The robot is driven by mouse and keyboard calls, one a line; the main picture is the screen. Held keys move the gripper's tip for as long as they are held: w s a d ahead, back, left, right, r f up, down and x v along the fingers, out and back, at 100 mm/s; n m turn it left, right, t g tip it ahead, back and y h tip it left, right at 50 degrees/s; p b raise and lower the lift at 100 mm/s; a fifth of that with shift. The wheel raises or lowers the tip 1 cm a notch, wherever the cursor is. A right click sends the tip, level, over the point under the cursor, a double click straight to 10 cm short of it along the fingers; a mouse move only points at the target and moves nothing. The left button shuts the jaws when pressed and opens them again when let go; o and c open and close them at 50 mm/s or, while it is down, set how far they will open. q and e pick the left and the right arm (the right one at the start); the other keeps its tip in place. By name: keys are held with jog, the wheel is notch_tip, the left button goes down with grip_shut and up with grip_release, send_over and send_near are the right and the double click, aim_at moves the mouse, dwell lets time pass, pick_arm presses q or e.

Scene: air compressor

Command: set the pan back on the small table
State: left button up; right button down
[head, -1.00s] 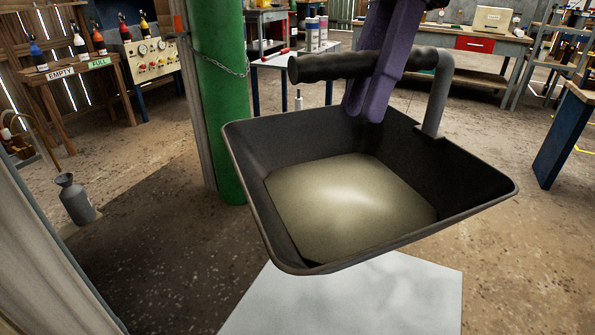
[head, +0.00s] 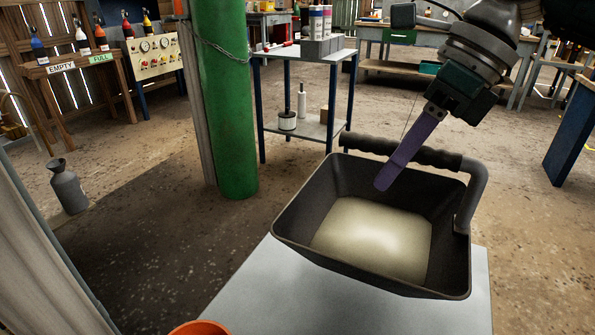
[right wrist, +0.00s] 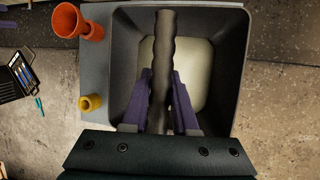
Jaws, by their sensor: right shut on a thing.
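The dark square pan (head: 298,222) has sloping walls and a pale liquid-looking layer on its bottom. It is over the small table (head: 238,292) with the light grey top; I cannot tell whether it touches the top. My right gripper (head: 392,172) has purple fingers and is shut on the pan's black ribbed handle (head: 358,143). In the right wrist view the fingers (right wrist: 168,95) lie on both sides of the handle (right wrist: 165,35), with the pan (right wrist: 225,90) below. The table's left strip (right wrist: 95,112) shows beside the pan. My left gripper is not in view.
An orange funnel (right wrist: 78,22) and a smaller yellow one (right wrist: 91,103) are on the table left of the pan. The funnel's orange rim (head: 200,328) shows at the head view's bottom edge. A green column (head: 222,100) and a shelf table (head: 308,120) stand behind.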

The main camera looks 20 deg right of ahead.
jog(key=b, duration=0.1)
send_over(377, 245)
notch_tip(377, 245, down, 7)
jog(key=shift+r, duration=0.1)
jog(key=shift+b, duration=0.3)
jog(key=c, duration=0.7)
grip_release()
